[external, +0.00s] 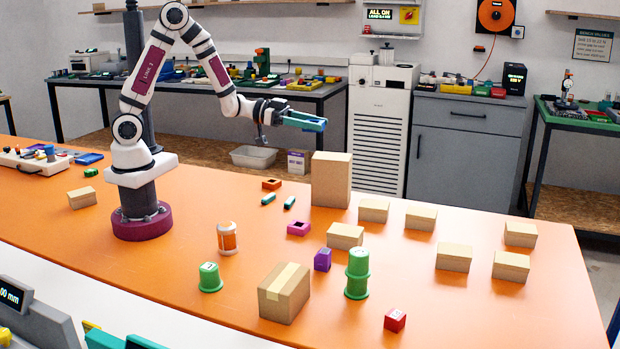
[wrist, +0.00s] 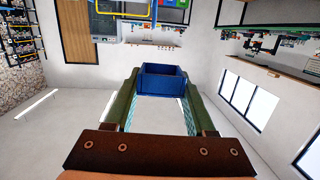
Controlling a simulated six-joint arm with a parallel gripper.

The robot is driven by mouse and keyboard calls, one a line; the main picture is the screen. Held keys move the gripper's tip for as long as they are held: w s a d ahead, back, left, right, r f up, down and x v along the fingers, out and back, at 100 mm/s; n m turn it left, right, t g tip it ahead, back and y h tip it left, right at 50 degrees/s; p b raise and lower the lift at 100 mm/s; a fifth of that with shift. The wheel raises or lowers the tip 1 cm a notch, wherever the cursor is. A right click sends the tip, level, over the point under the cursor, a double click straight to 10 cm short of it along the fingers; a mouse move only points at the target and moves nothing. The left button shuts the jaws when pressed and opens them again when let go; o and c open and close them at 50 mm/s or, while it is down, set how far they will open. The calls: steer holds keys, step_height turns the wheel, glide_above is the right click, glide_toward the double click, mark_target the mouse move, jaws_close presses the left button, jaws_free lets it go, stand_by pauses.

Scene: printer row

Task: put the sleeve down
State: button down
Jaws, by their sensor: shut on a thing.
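My gripper (external: 305,121) is raised high above the orange table (external: 190,300), stretched out level to the right in the external view. It is shut on a blue sleeve (wrist: 163,80), a square-sided piece held between the fingertips in the wrist view. In the external view the sleeve is a small blue shape at the finger ends, well clear of the table.
Two teal pieces (external: 268,199) lie near the orange piece. A tall cardboard box (external: 331,180) stands below and right of my gripper. Several small boxes (external: 453,257), green cylinders (external: 358,272) and a taped box (external: 284,292) occupy the right and front. The table's left front is clear.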

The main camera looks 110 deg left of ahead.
steer(key=w+n+y, duration=0.1)
steer(key=w+a+n+y, duration=0.1)
steer(key=y, duration=0.1)
steer(key=shift+a+r+g, duration=0.1)
steer(key=shift+g, duration=0.2)
steer(key=shift+a+n+y, duration=0.25)
steer(key=shift+n+y, duration=0.35)
glide_above(332, 156)
steer(key=shift+n+g+y, duration=0.3)
steer(key=shift+g+y, duration=0.1)
step_height(332, 156, down, 7)
steer(key=shift+f, duration=0.1)
step_height(332, 156, down, 4)
steer(key=shift+a+f, duration=0.1)
steer(key=shift+f, duration=0.1)
steer(key=shift+c, duration=1.2)
jaws_free()
